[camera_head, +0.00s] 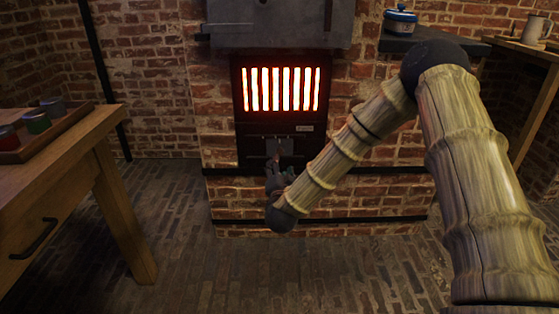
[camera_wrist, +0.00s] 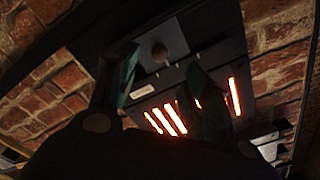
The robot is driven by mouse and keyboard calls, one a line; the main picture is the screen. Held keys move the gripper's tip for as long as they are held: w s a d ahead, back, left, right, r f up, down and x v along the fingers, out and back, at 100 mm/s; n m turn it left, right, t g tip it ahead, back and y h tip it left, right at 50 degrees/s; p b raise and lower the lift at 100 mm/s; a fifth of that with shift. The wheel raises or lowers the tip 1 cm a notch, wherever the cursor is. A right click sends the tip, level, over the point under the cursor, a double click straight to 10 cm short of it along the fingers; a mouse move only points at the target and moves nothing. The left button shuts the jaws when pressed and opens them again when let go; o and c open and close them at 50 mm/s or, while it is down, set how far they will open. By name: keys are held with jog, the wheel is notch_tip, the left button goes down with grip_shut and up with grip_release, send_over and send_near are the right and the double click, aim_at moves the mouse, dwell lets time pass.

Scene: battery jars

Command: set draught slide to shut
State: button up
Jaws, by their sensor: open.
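The draught slide (camera_head: 258,146) is a small dark grey plate low on the black stove front, below the glowing bars. My gripper (camera_head: 277,172) is just below and in front of it in the head view and hides part of it. In the wrist view the slide's round knob (camera_wrist: 160,53) shows beyond my gripper (camera_wrist: 165,82), whose two dark fingers stand apart with nothing between them. The knob looks clear of both fingers. A small pale label (camera_head: 304,128) is above the slide at the right; its lettering is too small to read.
The glowing fire bars (camera_head: 282,89) are directly above the slide. A dark metal hood (camera_head: 280,22) juts out above them. A brick ledge (camera_head: 235,188) runs below. A wooden table (camera_head: 88,150) with a tray of jars is at the left. A blue-lidded pot (camera_head: 400,20) stands at upper right.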

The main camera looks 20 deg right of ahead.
aim_at(280, 155)
jog(key=b+x, duration=0.4)
jog(key=x, duration=0.5)
jog(key=shift+w+d+f, duration=0.1)
jog(key=shift+w+f, duration=0.05)
jog(key=shift+w, duration=0.25)
jog(key=shift+w+d, duration=0.15)
jog(key=shift+w, duration=0.3)
grip_shut()
